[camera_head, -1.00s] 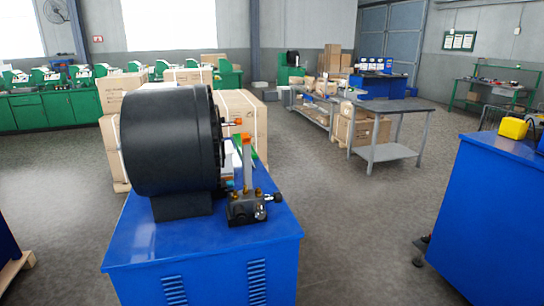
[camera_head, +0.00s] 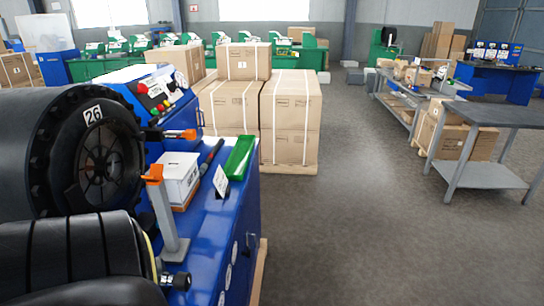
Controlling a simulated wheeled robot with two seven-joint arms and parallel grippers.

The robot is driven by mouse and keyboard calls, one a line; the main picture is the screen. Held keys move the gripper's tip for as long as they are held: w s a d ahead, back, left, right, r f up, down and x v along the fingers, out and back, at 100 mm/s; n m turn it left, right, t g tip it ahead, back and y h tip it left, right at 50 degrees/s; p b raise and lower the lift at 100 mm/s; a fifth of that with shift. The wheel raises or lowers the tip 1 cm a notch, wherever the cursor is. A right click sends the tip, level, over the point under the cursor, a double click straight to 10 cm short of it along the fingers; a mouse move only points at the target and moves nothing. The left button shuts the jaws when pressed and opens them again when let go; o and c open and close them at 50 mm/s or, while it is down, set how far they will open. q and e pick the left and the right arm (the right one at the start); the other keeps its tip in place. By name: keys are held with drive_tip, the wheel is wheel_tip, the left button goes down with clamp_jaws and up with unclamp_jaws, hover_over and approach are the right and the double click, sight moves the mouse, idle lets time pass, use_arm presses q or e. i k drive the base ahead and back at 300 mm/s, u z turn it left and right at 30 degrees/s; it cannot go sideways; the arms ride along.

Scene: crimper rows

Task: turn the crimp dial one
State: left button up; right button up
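A crimper with a large black round head (camera_head: 98,165), marked 26, stands at the left on a blue cabinet (camera_head: 225,215). Behind the head is a sloped control panel (camera_head: 160,90) with several red, green and yellow buttons or knobs. Which of these is the crimp dial I cannot tell. An orange-tipped lever (camera_head: 178,135) and an orange-topped grey post (camera_head: 165,215) are beside the head. A black padded shape at the lower left, perhaps my own arm, covers part of the machine. Neither gripper's fingers show.
A white box (camera_head: 178,178) and a green tray (camera_head: 240,157) lie on the cabinet top. Cartons (camera_head: 290,115) on a pallet stand behind it. A grey table (camera_head: 490,115) is at the right. The grey floor (camera_head: 350,220) between is open.

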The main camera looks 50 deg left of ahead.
sight(173, 85)
drive_tip(key=i, duration=1.45)
drive_tip(key=u, duration=2.25)
